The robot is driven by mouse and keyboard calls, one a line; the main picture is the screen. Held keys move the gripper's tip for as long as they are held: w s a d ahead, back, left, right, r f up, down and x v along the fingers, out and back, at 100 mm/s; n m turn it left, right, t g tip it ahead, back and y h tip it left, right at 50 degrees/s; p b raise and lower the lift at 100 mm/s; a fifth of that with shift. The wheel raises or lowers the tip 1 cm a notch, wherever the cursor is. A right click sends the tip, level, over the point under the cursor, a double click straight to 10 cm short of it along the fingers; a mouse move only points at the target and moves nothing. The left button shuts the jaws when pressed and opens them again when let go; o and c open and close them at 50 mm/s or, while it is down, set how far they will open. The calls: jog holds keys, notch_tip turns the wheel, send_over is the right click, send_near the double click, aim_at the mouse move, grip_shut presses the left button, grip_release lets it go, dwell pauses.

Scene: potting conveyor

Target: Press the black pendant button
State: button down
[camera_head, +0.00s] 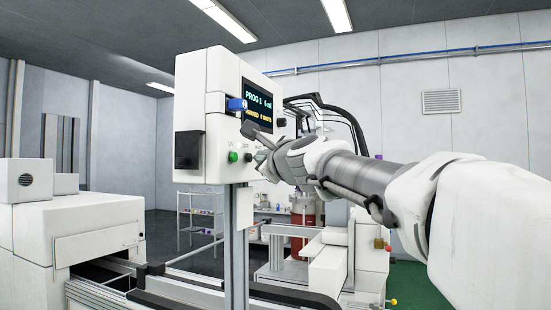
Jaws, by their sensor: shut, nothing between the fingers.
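The white control pendant (203,92) stands on a grey post left of centre. Its front carries a small dark round button (248,157), which looks like the black button, just right of a green button (233,157). My gripper (259,155) comes in from the right and is shut and empty. Its tip is close to the dark button in the picture. I cannot tell whether it touches. My gripper and wrist hide part of the lower right of the pendant's front.
The pendant also has a lit screen (257,105), a blue piece (236,104), a black knob (281,122) and a black box (188,150) on its side. A conveyor frame (185,285) runs below. A white machine (75,225) stands at left.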

jog(key=shift+w+a, duration=0.15)
jog(key=shift+a, duration=0.3)
dwell(0.5)
dwell(0.3)
jog(key=shift+s+d, duration=0.3)
jog(key=shift+d, duration=0.5)
jog(key=d+b, duration=0.1)
jog(key=s+d, duration=0.1)
jog(key=d, duration=0.1)
jog(key=d+b, duration=0.1)
jog(key=shift+s+d+b, duration=0.35)
dwell(0.4)
